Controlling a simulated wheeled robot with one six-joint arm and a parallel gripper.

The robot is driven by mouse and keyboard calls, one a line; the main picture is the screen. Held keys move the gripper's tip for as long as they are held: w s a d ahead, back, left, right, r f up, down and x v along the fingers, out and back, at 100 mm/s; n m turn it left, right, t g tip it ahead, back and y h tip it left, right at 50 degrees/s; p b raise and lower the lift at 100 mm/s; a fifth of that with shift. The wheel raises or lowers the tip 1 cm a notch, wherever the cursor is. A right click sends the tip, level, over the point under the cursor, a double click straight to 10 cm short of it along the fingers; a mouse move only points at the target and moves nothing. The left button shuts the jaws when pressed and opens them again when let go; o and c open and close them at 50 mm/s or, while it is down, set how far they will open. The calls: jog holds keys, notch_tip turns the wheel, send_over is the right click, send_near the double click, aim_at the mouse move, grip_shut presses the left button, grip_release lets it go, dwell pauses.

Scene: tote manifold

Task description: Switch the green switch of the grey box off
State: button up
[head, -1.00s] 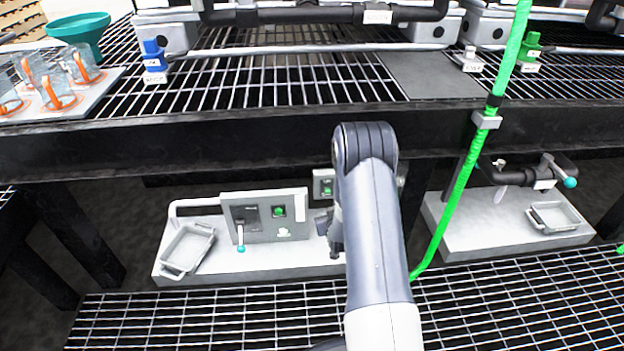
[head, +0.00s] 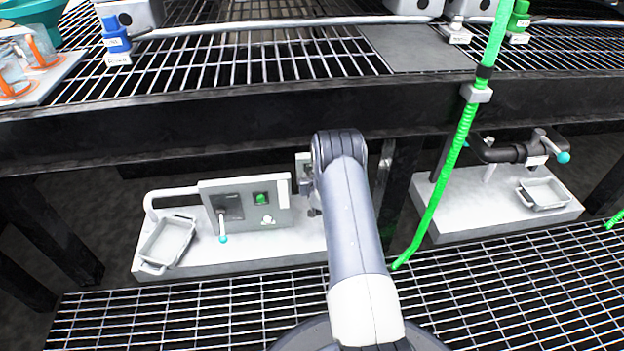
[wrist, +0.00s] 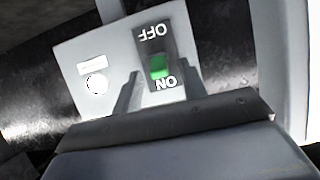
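The grey box (wrist: 75,55) fills the middle of the wrist view. Its green switch (wrist: 158,67) sits in a dark plate with an upside-down OFF at the top and ON at the bottom. The green part lies nearer the ON marking. My gripper (wrist: 161,78) is open, its two dark fingers apart on either side of the switch plate, with nothing between them that I can see gripped. Contact with the switch cannot be told. In the head view a small grey box (head: 302,160) is mostly hidden behind my arm, and its switch is covered.
A larger grey panel (head: 285,215) with another green switch (head: 261,198) and a teal-tipped lever (head: 222,228) stands left of my arm. A tray (head: 167,243) is beside it. A green hose (head: 447,185) hangs to the right. A dark beam (head: 230,125) runs above.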

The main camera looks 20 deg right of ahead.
jog(key=shift+x, duration=0.85)
jog(key=shift+c, duration=0.6)
grip_shut()
